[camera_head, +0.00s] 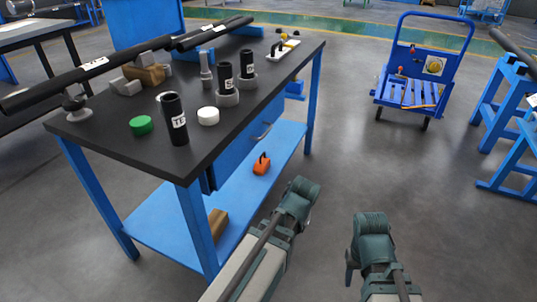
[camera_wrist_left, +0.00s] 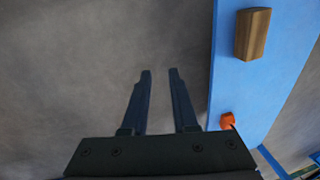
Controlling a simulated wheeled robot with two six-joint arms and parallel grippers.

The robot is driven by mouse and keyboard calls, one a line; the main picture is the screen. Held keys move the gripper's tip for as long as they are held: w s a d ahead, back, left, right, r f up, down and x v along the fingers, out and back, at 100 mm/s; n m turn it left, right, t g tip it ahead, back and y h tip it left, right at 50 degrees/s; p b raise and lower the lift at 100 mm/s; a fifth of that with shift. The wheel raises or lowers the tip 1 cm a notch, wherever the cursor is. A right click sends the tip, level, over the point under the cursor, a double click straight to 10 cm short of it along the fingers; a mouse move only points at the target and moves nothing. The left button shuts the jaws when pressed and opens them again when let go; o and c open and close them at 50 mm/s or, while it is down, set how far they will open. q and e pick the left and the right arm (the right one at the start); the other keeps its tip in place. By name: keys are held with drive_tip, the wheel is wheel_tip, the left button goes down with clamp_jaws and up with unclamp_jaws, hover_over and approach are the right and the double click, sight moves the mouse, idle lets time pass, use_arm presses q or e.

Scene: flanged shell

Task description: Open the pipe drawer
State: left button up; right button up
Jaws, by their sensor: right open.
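The blue pipe drawer (camera_head: 236,154) sits under the black top of the blue workbench (camera_head: 120,152). Its handle (camera_head: 264,131) shows on the front face, and the drawer looks shut. My left gripper (camera_wrist_left: 160,75) is open and empty in the left wrist view, over the grey floor beside the blue lower shelf (camera_wrist_left: 250,80). In the head view its fingers are not clear. My right gripper (camera_head: 349,268) is low at the bottom right, open, small and partly hidden by my arm. It is well apart from the drawer.
Dark pipe pieces (camera_head: 175,119), a green cap (camera_head: 141,125) and a white cap (camera_head: 208,116) stand on the bench. An orange object (camera_head: 261,163) and a wooden block (camera_wrist_left: 253,34) lie on the lower shelf. A blue cart (camera_head: 410,92) stands beyond clear floor.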

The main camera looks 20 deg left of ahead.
use_arm(q)
drive_tip(key=w+a+f+y+b, duration=0.2)
drive_tip(key=w+a+f+b, duration=0.15)
drive_tip(key=f+b, duration=0.2)
drive_tip(key=w+a+r+m+t+y+b, duration=0.1)
drive_tip(key=w+a+r+t+y, duration=0.1)
drive_tip(key=w+a+r+y, duration=0.25)
drive_tip(key=w+d+r+m+t+y, duration=0.1)
drive_tip(key=w+r+y, duration=0.3)
drive_tip(key=r, duration=0.5)
drive_tip(key=w+d+r+m+t+y, duration=0.2)
drive_tip(key=w+d+r+t+y, duration=0.1)
drive_tip(key=r+y, duration=0.3)
wheel_tip(320, 180, up, 3)
drive_tip(key=shift+w+f+m+t, duration=0.15)
drive_tip(key=shift+w+m+t, duration=0.15)
drive_tip(key=shift+w+t, duration=0.45)
use_arm(e)
wheel_tip(320, 180, down, 9)
drive_tip(key=shift+a+r, duration=0.1)
